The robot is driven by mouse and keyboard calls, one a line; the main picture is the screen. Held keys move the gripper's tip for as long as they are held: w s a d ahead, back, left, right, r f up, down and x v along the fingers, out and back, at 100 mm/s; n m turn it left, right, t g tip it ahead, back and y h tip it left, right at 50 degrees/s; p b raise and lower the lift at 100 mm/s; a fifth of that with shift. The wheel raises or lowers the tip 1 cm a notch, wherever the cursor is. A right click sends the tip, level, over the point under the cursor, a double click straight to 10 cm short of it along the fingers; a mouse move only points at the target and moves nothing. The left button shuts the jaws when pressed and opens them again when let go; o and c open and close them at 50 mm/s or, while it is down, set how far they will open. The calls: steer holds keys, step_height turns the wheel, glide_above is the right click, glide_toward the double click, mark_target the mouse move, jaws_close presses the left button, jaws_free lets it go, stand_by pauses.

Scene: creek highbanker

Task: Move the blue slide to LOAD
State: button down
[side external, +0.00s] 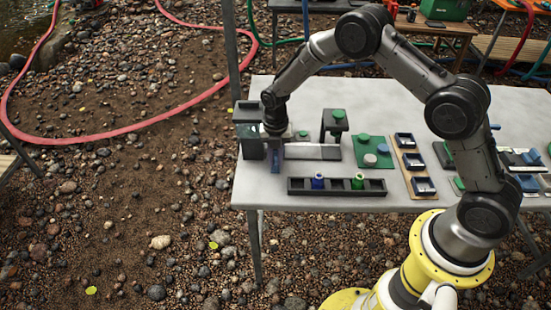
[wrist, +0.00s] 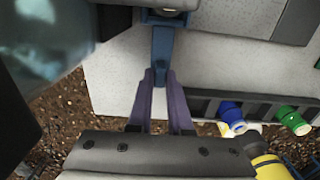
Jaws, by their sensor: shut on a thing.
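The blue slide (wrist: 162,45) is a narrow blue bar at the top centre of the wrist view, running up to a dark blue block with a round opening. My gripper (wrist: 161,76) is shut on the near end of the slide, with one finger on each side. In the side external view, the blue slide (side external: 276,160) shows at the left end of the table, below my wrist. My gripper's fingertips are hard to make out there. No LOAD marking can be read in either view.
A dark trough (side external: 335,187) with a blue and a green cylinder lies along the table's front edge. A grey plate (side external: 312,152), a dark stand (side external: 336,121) and a green board (side external: 373,152) lie right of the slide. A dark box (side external: 247,112) stands close on the left.

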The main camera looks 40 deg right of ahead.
steer(key=shift+s+d, duration=3.15)
steer(key=shift+d, duration=0.05)
steer(key=c, duration=0.9)
jaws_free()
steer(key=shift+r, duration=3.5)
